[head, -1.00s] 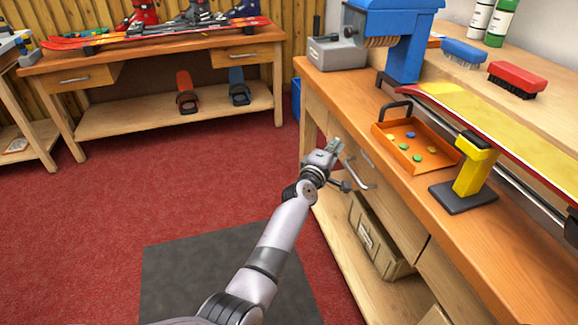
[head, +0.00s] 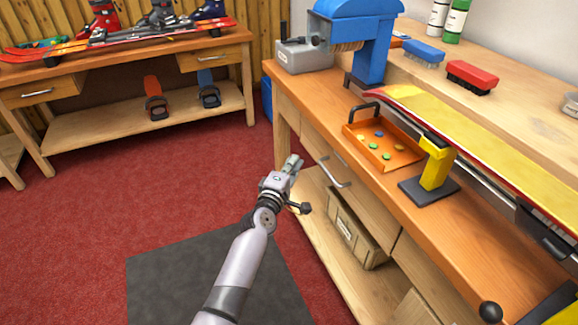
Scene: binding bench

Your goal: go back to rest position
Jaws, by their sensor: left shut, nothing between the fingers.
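My left gripper (head: 292,163) is shut and empty in the head view. It hangs in the air in front of the near bench's drawer, to the left of the drawer handle (head: 334,174) and apart from it. My left arm reaches up to it from the bottom of the picture, over the dark floor mat (head: 165,285). My right gripper is not in view.
The workbench (head: 375,205) on the right bears an orange tray (head: 391,163) with small discs, a yellow ski support (head: 437,165) and a blue machine (head: 362,30). A crate (head: 352,232) sits on its lower shelf. Red floor (head: 120,195) is clear to the left.

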